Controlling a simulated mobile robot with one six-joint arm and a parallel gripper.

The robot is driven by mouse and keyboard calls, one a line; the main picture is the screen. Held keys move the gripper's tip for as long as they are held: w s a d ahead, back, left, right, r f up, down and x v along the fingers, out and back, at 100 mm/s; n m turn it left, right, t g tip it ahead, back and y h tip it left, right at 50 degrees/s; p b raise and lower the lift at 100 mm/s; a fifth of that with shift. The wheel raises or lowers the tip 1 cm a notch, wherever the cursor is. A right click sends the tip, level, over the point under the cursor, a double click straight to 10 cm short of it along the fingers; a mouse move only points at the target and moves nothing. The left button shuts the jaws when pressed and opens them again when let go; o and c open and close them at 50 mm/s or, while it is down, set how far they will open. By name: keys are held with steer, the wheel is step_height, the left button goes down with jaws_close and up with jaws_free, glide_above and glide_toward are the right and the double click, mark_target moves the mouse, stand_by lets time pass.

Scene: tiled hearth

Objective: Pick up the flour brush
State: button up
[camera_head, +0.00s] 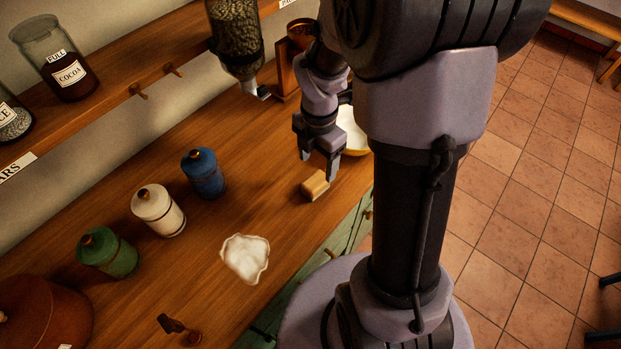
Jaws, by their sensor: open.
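A small tan block with a paler side, which looks like the flour brush (315,186), lies on the wooden counter (240,190) near its front edge. My gripper (318,164) points down just above and behind the block, with its fingers apart and nothing seen between them. The fingers look clear of the block, though the exact gap is hard to judge from this view.
A pale bowl (351,131) sits behind my gripper. Blue (204,174), white (158,211) and green (107,252) canisters line the back. A dark wooden item (178,328) is at the front left. A shelf (150,70) overhangs.

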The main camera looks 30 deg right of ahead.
mark_target(316, 180)
steer(key=f+b, duration=0.1)
steer(key=f, duration=0.1)
steer(key=f+b, duration=0.1)
steer(key=f, duration=0.2)
steer(key=f+b, duration=0.2)
steer(key=shift+s+a+f, duration=0.2)
steer(key=shift+a+f, duration=0.05)
steer(key=shift+f, duration=0.15)
steer(key=shift+r, duration=0.15)
jaws_close()
step_height(316, 180, up, 4)
steer(key=p, duration=0.3)
steer(key=shift+r, duration=0.15)
steer(key=s+d+b, duration=0.1)
steer(key=s+b, duration=0.5)
steer(key=s, duration=1)
steer(key=shift+d+r+b, duration=0.3)
steer(key=shift+r, duration=0.1)
